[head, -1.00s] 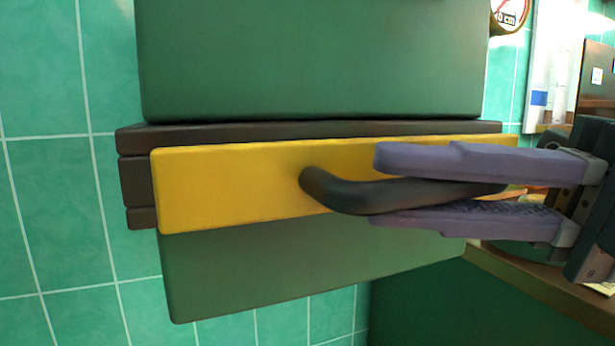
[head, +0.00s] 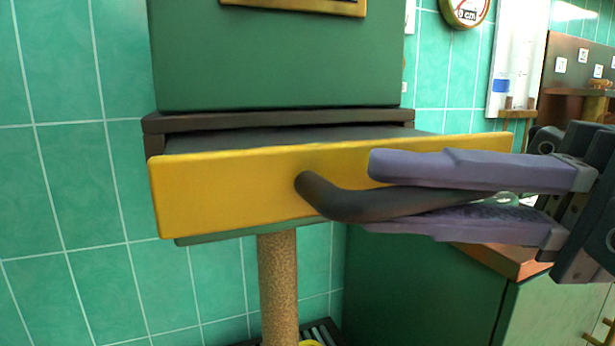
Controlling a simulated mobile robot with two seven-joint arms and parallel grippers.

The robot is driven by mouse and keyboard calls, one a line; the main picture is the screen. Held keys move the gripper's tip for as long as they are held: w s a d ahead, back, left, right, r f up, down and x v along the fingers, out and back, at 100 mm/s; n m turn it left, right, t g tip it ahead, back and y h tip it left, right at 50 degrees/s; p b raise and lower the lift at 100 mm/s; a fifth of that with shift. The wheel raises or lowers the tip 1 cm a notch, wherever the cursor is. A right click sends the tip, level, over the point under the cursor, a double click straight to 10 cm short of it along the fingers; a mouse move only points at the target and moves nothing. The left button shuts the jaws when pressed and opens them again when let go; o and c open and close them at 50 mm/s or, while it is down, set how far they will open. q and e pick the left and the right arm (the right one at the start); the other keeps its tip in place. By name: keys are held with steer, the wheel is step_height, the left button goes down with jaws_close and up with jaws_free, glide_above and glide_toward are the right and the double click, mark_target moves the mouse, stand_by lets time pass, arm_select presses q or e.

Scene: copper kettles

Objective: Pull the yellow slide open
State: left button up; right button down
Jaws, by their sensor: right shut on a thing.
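The yellow slide (head: 225,187) is a drawer-like front with a dark curved handle (head: 335,199). It stands out from the dark frame (head: 270,120) under a green box (head: 280,60), and a grey top surface shows behind its front. My right gripper (head: 375,197) comes in from the right. Its two purple fingers are shut on the handle, one above and one below it. The handle's right end is partly hidden by the fingers. My left gripper is not in view.
A speckled post (head: 279,285) stands below the slide. A green cabinet (head: 430,290) with a wooden top is at the lower right. A round sign (head: 465,10) and a white panel (head: 517,65) are on the tiled wall. Bare tiles are at the left.

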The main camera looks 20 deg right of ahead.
steer(key=c, duration=1.3)
jaws_free()
steer(key=shift+w, duration=0.1)
steer(key=o, duration=0.5)
steer(key=shift+c, duration=0.2)
steer(key=v, duration=0.9)
steer(key=shift+w, duration=0.1)
steer(key=shift+s+d, duration=0.2)
steer(key=shift+d, duration=0.3)
